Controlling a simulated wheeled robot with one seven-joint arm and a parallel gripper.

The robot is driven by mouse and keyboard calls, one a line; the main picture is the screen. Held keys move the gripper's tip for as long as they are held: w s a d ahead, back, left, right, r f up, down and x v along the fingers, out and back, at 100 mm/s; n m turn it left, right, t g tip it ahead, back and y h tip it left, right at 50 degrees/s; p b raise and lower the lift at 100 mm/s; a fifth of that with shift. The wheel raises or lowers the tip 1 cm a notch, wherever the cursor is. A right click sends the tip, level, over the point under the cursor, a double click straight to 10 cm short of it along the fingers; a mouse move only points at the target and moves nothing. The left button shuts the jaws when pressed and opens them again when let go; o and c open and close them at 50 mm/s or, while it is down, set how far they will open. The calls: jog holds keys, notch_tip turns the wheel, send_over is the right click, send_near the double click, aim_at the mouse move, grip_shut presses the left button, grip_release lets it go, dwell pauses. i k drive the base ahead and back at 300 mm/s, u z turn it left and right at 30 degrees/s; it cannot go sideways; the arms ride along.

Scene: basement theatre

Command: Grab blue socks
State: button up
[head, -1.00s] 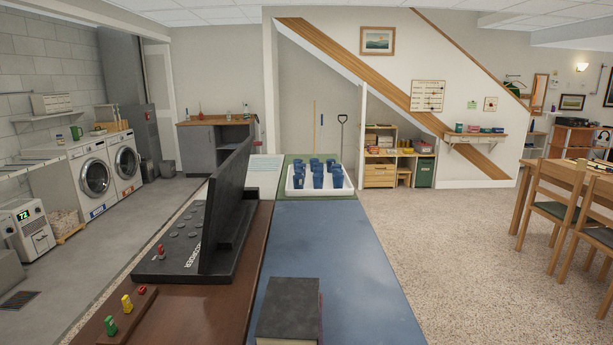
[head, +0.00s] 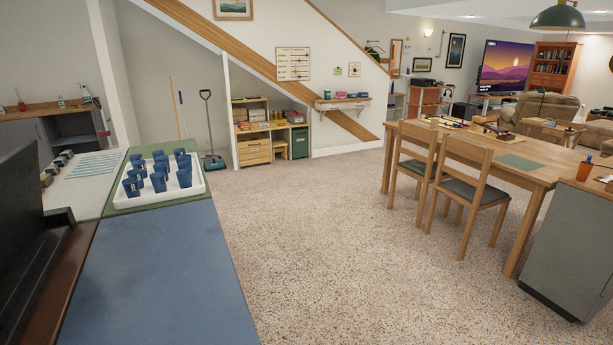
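No socks are clearly recognisable in the head view. Several dark blue upright items (head: 185,178) stand in a white tray (head: 175,198) at the left. They look like cups, some with a pale mark on the front. The tray rests on a green surface at the far end of a long blue-topped table (head: 165,265). My gripper is not in view, and nothing shows of what it may hold.
A dark upright panel (head: 35,150) stands at the left edge. Speckled floor (head: 320,250) lies open right of the blue table. A wooden table (head: 480,150) with chairs (head: 470,180) and a grey cabinet (head: 575,240) stand at the right. Shelves (head: 255,130) stand under the stairs.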

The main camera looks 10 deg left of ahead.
aim_at(60, 161)
jog(key=i, duration=3.25)
jog(key=u, duration=1.6)
jog(key=i, duration=3.7)
jog(key=z, duration=0.05)
